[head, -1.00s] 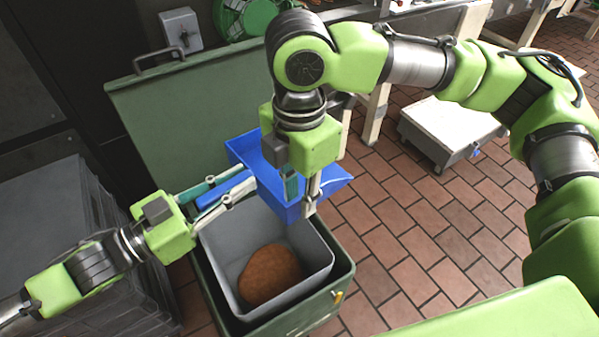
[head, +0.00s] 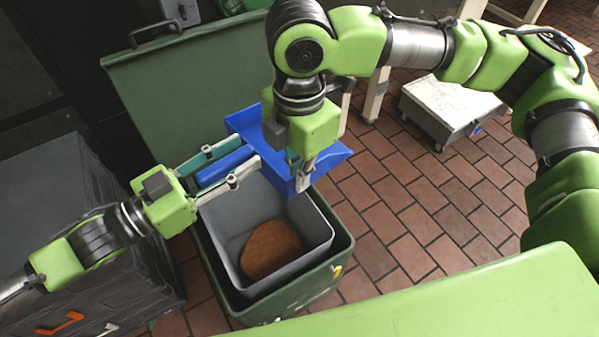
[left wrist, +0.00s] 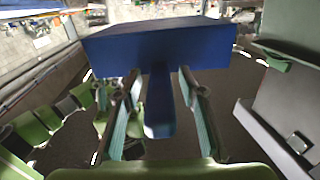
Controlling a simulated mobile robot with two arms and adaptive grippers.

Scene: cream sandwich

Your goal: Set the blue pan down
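The blue pan (head: 259,142) is at the back edge of the grey bin (head: 318,232). I cannot tell whether it touches the rim. Its handle points left, between the spread fingers of my left gripper (head: 222,168). The left wrist view shows the pan (left wrist: 160,45) ahead, with gaps between its handle and both fingers of that gripper (left wrist: 152,88). My right gripper (head: 299,172) points down at the pan's near right wall and appears shut on it; my own gripper partly hides the contact.
The grey bin sits inside a green box (head: 343,256) with its lid (head: 190,90) raised behind; a brown round thing (head: 271,250) lies in the bin. Dark stacked crates (head: 50,190) stand left. Brick floor (head: 420,210) is free at right, with a low white cart (head: 450,105) beyond.

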